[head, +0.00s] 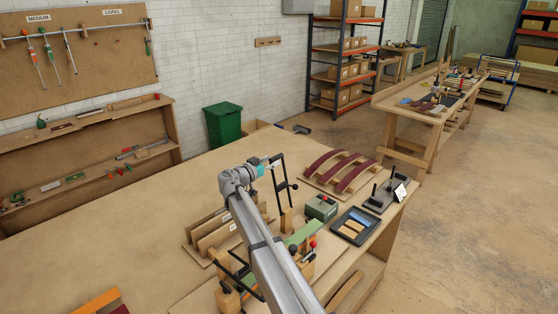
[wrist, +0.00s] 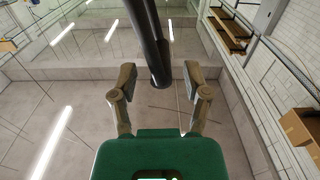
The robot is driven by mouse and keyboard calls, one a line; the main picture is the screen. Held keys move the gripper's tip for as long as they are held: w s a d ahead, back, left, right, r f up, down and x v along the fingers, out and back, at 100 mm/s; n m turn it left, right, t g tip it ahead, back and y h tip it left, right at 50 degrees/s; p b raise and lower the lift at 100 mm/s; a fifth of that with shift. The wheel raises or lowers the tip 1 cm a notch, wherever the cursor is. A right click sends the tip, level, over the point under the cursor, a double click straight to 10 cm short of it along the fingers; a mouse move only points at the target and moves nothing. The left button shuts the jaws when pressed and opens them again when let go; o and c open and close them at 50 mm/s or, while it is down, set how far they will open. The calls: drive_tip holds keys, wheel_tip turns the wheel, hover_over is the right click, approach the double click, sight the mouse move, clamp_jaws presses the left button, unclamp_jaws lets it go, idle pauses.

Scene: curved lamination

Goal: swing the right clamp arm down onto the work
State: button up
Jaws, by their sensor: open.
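The right clamp arm (wrist: 152,40) is a dark bar that enters from the top of the wrist view and ends between my fingers. In the head view a black clamp arm (head: 283,178) stands raised at the far end of the fixture. My gripper (wrist: 160,82) is open, with one finger on each side of the bar; I cannot tell whether either touches it. In the head view my gripper (head: 268,164) is small, close beside the raised arm. The work (head: 303,233), seemingly a green-topped strip, is partly hidden behind my arm.
Another black clamp (head: 236,268) is at the near left of the fixture. A green box (head: 321,207), a dark tray (head: 356,226) and a rack with curved dark red strips (head: 341,170) stand to the right. The bench's left side (head: 140,225) is mostly clear.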

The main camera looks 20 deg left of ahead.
drive_tip(key=shift+x, duration=1.4)
clamp_jaws()
